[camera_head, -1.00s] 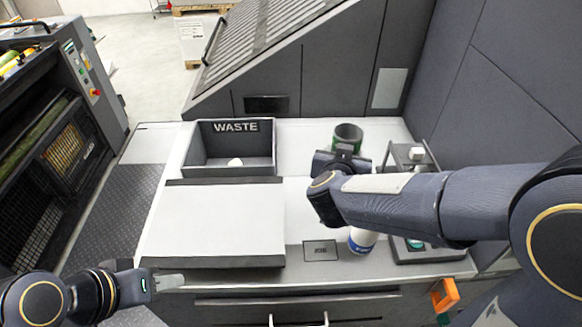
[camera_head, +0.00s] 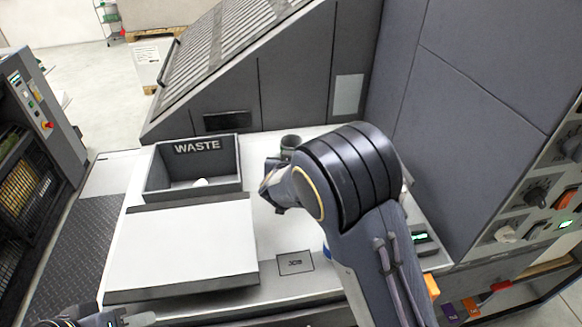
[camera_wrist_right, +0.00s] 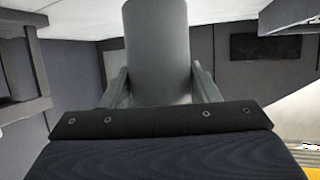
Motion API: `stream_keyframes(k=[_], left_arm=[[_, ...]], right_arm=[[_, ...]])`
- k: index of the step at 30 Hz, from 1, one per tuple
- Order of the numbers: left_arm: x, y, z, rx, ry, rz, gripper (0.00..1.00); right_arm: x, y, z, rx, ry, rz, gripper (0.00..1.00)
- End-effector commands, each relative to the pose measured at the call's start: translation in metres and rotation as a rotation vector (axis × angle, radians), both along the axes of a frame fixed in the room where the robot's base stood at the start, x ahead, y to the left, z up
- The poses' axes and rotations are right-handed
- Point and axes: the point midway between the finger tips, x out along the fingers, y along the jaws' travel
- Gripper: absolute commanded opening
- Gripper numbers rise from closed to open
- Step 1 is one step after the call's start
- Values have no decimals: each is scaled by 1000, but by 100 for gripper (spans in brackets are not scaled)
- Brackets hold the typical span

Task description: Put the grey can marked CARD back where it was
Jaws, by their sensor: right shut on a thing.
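In the right wrist view a plain grey can (camera_wrist_right: 158,45) stands between the two fingers of my right gripper (camera_wrist_right: 162,82), which is shut on it. No CARD marking shows on the side I see. In the head view my right gripper (camera_head: 272,187) is over the worktop, largely hidden by my own arm. A dark grey cylinder (camera_head: 290,142) shows just beyond it; I cannot tell whether it is the held can. My left gripper (camera_head: 135,318) is at the bottom left edge, partly cut off, and its opening is unclear.
A WASTE bin (camera_head: 160,188) with a white item (camera_head: 200,182) stands at the back left. A raised white board (camera_head: 185,245) lies in front of it. A small marked plate (camera_head: 295,263) is to its right. My arm hides much of the right side.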

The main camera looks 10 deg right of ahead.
Motion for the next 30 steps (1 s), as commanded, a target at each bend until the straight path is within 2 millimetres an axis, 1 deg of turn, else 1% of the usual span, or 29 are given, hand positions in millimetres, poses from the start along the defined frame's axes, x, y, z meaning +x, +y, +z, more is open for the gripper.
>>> stream_keyframes(k=[1, 4, 13, 17, 18, 22, 30], left_arm=[[0, 0, -4, 0, 0, 0, 36], [0, 0, -5, 0, 0, 0, 36], [0, 0, -5, 0, 0, 0, 36], [0, 0, -8, 0, 0, 0, 36], [0, 0, -7, 0, 0, 0, 36], [0, 0, -7, 0, 0, 0, 36], [0, 0, -6, 0, 0, 0, 36]], right_arm=[[-1, -1, -12, -4, 3, -1, 30], [-1, 0, -20, -1, 1, 0, 30], [-1, 0, -21, 1, 0, 1, 30], [-1, 0, -26, 0, 0, 0, 30], [-1, 0, -25, 1, 1, 1, 59], [-1, 0, -25, 0, 1, 0, 76], [-1, 0, -24, 1, 1, 1, 77]])
